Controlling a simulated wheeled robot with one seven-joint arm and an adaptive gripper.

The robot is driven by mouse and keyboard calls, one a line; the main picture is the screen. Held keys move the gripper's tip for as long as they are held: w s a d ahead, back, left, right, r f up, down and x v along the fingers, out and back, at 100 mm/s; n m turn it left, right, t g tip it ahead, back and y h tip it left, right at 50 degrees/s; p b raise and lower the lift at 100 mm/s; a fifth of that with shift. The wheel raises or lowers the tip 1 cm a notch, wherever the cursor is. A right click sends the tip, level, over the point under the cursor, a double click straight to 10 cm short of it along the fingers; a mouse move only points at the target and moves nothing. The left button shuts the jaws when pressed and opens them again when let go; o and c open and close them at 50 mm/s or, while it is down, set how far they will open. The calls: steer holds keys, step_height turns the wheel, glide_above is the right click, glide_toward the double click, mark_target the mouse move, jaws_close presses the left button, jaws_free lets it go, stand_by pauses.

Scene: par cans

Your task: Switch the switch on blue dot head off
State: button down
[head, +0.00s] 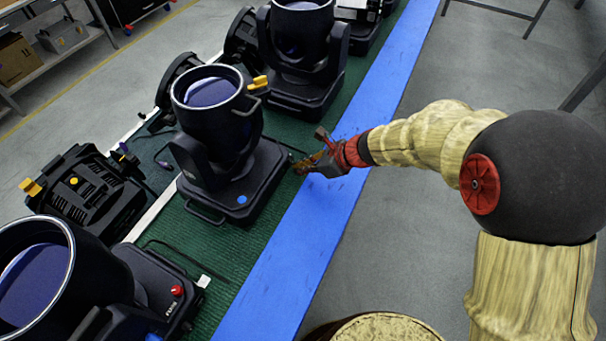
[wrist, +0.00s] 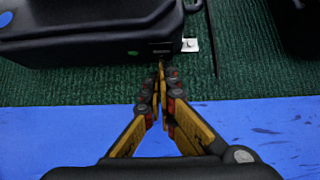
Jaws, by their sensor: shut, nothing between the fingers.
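The blue dot head is a black moving-head lamp (head: 215,130) standing upright on the green strip, with a blue dot (head: 241,199) on its base. In the wrist view its black base (wrist: 90,35) is at the top left, with part of the blue dot (wrist: 5,18) at the edge. A small dark panel (wrist: 160,48) on the base's side may hold the switch; its position cannot be read. My gripper (head: 300,168) is beside the base's right side. In the wrist view my gripper (wrist: 161,72) is shut and empty, its tips just short of or touching that panel.
More lamps (head: 300,50) stand behind. A white plug-like piece (wrist: 190,45) sits right of the panel.

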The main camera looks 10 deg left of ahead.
steer(key=shift+a+f+y+b, duration=0.1)
steer(key=shift+f+y+b, duration=0.3)
steer(key=shift+b, duration=0.95)
steer(key=shift+r, duration=0.3)
